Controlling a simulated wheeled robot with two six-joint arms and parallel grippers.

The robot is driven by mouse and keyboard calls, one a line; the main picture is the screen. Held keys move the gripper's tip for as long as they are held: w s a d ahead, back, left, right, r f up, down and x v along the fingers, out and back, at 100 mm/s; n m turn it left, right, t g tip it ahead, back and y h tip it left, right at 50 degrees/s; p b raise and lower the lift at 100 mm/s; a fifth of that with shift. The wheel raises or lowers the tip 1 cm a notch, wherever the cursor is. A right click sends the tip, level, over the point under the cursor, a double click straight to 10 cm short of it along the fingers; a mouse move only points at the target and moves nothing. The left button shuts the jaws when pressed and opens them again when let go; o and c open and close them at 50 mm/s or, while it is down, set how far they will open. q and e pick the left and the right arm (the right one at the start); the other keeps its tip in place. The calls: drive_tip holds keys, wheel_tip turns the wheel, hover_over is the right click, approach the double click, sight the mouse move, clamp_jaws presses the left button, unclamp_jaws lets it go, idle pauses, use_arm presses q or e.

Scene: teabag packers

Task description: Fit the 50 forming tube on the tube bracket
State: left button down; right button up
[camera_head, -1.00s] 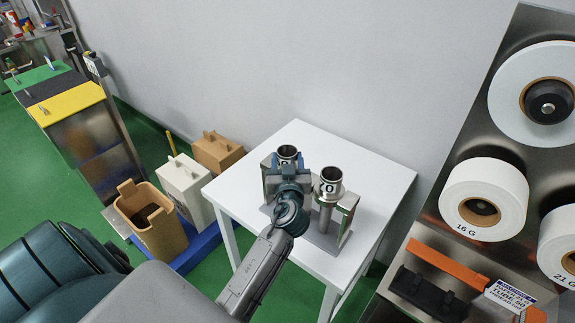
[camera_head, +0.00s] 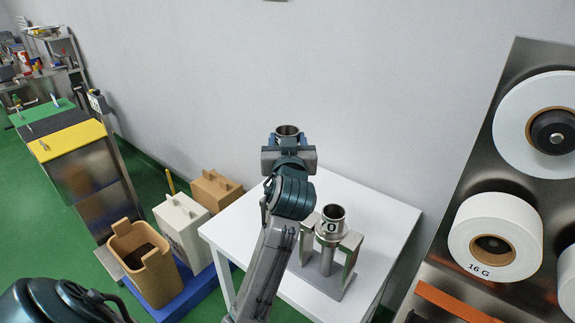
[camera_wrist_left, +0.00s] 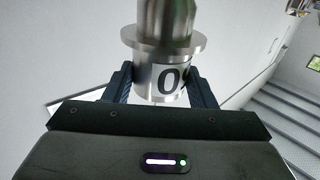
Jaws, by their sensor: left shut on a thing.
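My left gripper (camera_head: 288,150) is shut on a steel forming tube (camera_head: 288,130) and holds it upright above the white table. In the left wrist view the tube (camera_wrist_left: 165,25) has a wide flange and a label ending in "0" between the two fingers (camera_wrist_left: 160,88); the rest of its number is hidden. A second steel tube (camera_head: 331,213), with a label that also ends in "0", stands in a metal stand (camera_head: 350,250) on the table. The tube bracket cannot be made out. My right gripper is not in view.
The white table (camera_head: 380,210) has free room around the stand. Paper rolls (camera_head: 495,236) hang on a steel panel at the right. Brown and white bins (camera_head: 182,225) stand on a blue base at the left. A plain wall rises behind.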

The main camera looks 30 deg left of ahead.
use_arm(q)
wheel_tip(320, 180, up, 10)
drive_tip(key=shift+f+b, duration=0.25)
drive_tip(key=shift+b, duration=0.6)
drive_tip(key=shift+r, duration=0.55)
